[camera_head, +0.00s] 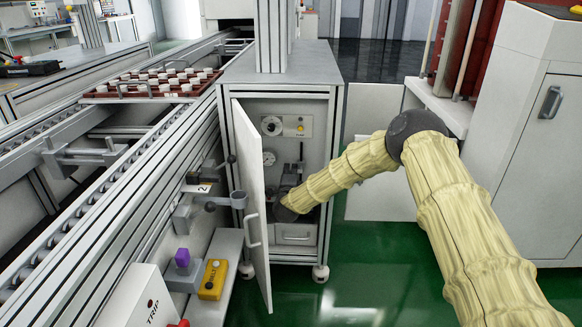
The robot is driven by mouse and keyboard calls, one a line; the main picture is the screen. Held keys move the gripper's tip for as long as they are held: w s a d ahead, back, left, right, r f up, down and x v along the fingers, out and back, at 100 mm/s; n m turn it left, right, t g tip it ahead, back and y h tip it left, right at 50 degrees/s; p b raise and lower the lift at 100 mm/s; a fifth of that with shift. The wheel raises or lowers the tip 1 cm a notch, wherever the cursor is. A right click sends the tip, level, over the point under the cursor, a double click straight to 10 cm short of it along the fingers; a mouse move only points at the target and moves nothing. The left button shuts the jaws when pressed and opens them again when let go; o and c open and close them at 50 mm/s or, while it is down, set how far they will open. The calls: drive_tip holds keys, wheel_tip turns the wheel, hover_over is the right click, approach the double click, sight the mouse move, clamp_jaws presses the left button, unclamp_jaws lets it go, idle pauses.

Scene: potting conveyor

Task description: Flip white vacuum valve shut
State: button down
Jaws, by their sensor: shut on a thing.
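The cabinet (285,92) stands in the middle with its white door (247,190) swung open. My arm reaches in from the right, and my gripper (290,182) is low inside, at the right of the opening. The gripper is small and dark here, shut on what seems to be the white vacuum valve. The valve itself is hidden behind the gripper and wrist, so its lever angle cannot be told.
A panel with a dial (271,126) is above the gauge, and a drawer (295,234) below. The open door and cabinet frame bound the space left of my arm. A conveyor (120,190) with a red tray (105,93) of white pots runs along the left. Green floor is clear below my arm.

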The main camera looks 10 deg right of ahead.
drive_tip(key=shift+f, duration=0.1)
drive_tip(key=c, duration=1.5)
unclamp_jaws()
drive_tip(key=shift+o, duration=0.2)
drive_tip(key=shift+s, duration=0.1)
drive_tip(key=v, duration=1.2)
